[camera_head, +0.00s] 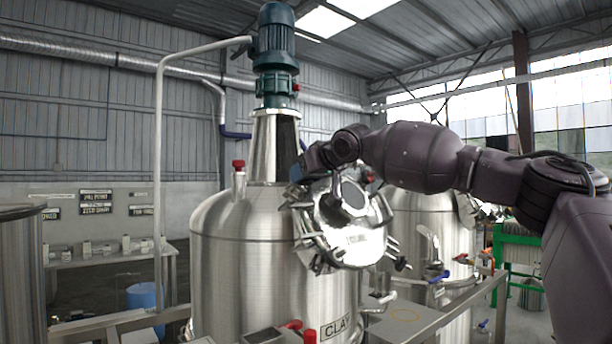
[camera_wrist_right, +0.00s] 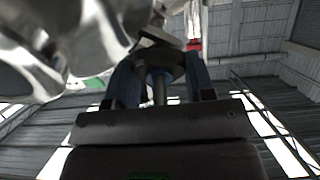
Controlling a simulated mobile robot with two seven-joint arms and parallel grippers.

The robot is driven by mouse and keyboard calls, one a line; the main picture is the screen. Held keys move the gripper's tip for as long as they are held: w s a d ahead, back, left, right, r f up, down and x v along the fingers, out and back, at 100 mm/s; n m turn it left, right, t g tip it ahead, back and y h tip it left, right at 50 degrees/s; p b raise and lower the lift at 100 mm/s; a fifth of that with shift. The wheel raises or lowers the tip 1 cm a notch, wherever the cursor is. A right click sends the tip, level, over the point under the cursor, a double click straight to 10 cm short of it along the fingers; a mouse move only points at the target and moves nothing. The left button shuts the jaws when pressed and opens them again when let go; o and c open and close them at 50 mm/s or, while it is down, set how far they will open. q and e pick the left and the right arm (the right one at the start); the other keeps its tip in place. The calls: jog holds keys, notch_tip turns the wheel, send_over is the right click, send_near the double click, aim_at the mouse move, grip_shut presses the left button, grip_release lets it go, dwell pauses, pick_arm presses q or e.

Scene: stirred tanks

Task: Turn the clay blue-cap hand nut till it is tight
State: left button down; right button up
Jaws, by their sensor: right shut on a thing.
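The steel tank (camera_head: 240,250) labelled CLAY has a round polished hatch lid (camera_head: 358,243) on its sloping front, with clamp bolts around the rim. My right gripper (camera_head: 312,160) reaches in from the right to the top left of the lid. In the right wrist view its two blue fingers (camera_wrist_right: 161,82) are shut on a dark round hand nut (camera_wrist_right: 160,60) with a stem. The gripper hides this nut in the head view. No blue cap can be made out on it. How tight the nut is cannot be told. My left gripper is not in view.
A red-capped fitting (camera_head: 238,178) rises left of the neck. A second steel tank (camera_head: 425,225) stands behind at right. A metal rail (camera_head: 440,320) runs in front.

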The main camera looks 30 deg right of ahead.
jog(key=m, duration=0.3)
jog(key=shift+f+h, duration=0.1)
jog(key=shift+h, duration=0.3)
jog(key=m, duration=0.3)
jog(key=shift+d, duration=0.1)
jog(key=m+h, duration=0.1)
jog(key=m, duration=0.5)
jog(key=shift+g, duration=0.4)
jog(key=m, duration=0.5)
jog(key=shift+m+g+h+p, duration=0.3)
jog(key=shift+m+g+p, duration=0.05)
jog(key=shift+m+g, duration=0.05)
jog(key=m+g, duration=0.1)
jog(key=m, duration=0.4)
jog(key=shift+f+m, duration=0.1)
jog(key=shift+m, duration=0.3)
jog(key=shift+s, duration=0.1)
jog(key=o, duration=0.9)
